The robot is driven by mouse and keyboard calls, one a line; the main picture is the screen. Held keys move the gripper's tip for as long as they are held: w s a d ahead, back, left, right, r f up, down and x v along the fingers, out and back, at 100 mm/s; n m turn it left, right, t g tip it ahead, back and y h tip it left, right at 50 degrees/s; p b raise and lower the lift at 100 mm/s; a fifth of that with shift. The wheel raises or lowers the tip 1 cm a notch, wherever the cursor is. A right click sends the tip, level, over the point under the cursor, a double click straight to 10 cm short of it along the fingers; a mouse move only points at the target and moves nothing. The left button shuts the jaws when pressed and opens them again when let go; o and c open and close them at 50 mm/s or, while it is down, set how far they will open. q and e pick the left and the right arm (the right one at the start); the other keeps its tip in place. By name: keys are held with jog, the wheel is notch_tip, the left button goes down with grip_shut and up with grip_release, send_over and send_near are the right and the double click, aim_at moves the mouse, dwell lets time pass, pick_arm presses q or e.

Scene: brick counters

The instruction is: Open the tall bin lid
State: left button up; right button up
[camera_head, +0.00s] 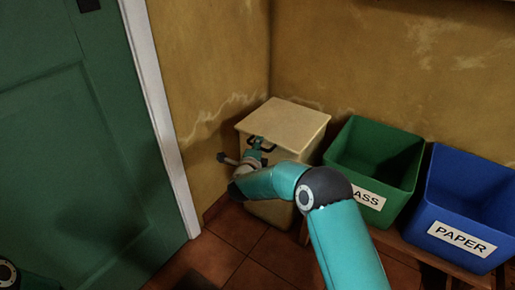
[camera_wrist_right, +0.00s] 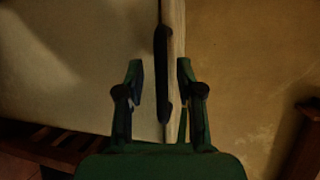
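The tall bin (camera_head: 275,212) is cream-coloured and stands in the corner. Its flat lid (camera_head: 285,118) looks closed. A dark handle (camera_wrist_right: 162,75) sits at the lid's front edge; in the wrist view it stands upright along that edge. My right gripper (camera_wrist_right: 160,78) is open, with one finger on each side of the handle and lid edge. No firm contact shows. In the head view the right gripper (camera_head: 257,144) is at the lid's front, and my right arm hides part of the bin's front. My left gripper is not in view.
A green GLASS bin (camera_head: 343,150) and a blue PAPER bin (camera_head: 436,195) stand open on a low wooden bench (camera_head: 415,250) to the right. A green door (camera_head: 80,150) with a white frame is at left. Red floor tiles (camera_head: 240,228) are clear between them.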

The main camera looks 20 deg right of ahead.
grip_shut()
